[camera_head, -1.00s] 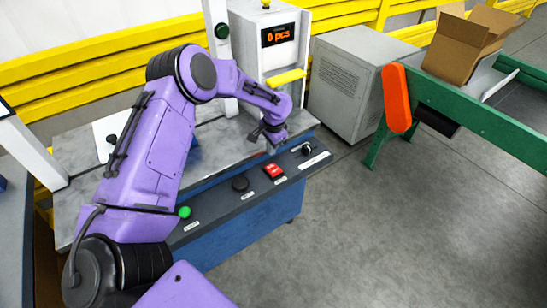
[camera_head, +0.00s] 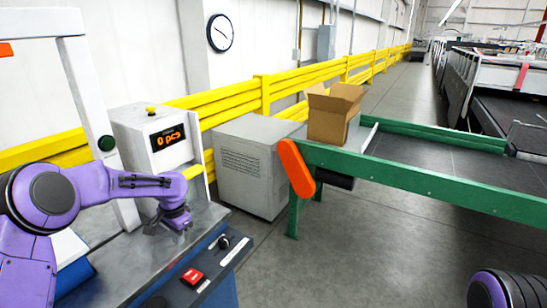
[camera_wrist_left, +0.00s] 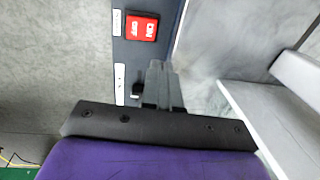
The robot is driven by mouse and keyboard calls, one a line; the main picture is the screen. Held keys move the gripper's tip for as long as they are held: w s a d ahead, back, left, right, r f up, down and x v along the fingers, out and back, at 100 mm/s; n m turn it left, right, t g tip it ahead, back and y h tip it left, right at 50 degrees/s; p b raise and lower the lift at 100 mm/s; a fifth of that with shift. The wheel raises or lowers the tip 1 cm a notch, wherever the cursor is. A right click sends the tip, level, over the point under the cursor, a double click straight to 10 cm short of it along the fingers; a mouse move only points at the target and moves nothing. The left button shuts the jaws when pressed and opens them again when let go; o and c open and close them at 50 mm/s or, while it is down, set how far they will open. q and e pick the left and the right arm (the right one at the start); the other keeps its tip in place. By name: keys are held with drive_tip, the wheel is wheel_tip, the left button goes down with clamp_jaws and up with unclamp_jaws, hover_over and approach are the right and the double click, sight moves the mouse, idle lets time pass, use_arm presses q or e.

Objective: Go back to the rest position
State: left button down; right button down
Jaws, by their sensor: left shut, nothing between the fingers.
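My left arm is purple with black joints and comes in from the left in the head view. Its gripper (camera_head: 176,222) hangs low over the grey machine table (camera_head: 100,232), beside the dark control panel (camera_head: 225,262). In the left wrist view the two grey fingers (camera_wrist_left: 158,68) are together with nothing between them. A red ON/OFF switch (camera_head: 192,275) is on the panel; it also shows in the left wrist view (camera_wrist_left: 142,27). A black knob (camera_head: 223,242) is on the panel to the right of the gripper. My right gripper is out of view.
A white unit (camera_head: 135,135) with a "0 pcs" display stands behind the gripper. A grey cabinet (camera_head: 250,170) is to its right, then a green-framed conveyor (camera_head: 420,180) with an orange end guard (camera_head: 296,168) and an open cardboard box (camera_head: 328,118). Floor in front is clear.

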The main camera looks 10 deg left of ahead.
use_arm(q)
drive_tip(key=w+d+f+n+t+h, duration=0.2)
drive_tip(key=w+d+f+n+t, duration=0.15)
drive_tip(key=d, duration=0.25)
drive_tip(key=s+d+f+n+t+b, duration=0.25)
drive_tip(key=s+d+f+n, duration=0.4)
drive_tip(key=f, duration=0.55)
drive_tip(key=s+f+g+y+b, duration=0.1)
drive_tip(key=s+f, duration=0.3)
drive_tip(key=s, duration=0.7)
drive_tip(key=s+a+f+g+y+b, duration=0.1)
drive_tip(key=s+f, duration=0.3)
drive_tip(key=s, duration=0.7)
drive_tip(key=s+f+g+y+b, duration=0.1)
drive_tip(key=s+f, duration=0.3)
drive_tip(key=s, duration=0.7)
drive_tip(key=shift+s+a+f+n+y, duration=0.15)
drive_tip(key=shift+s+a+n+y, duration=0.2)
drive_tip(key=shift+y, duration=0.25)
drive_tip(key=shift+d, duration=0.1)
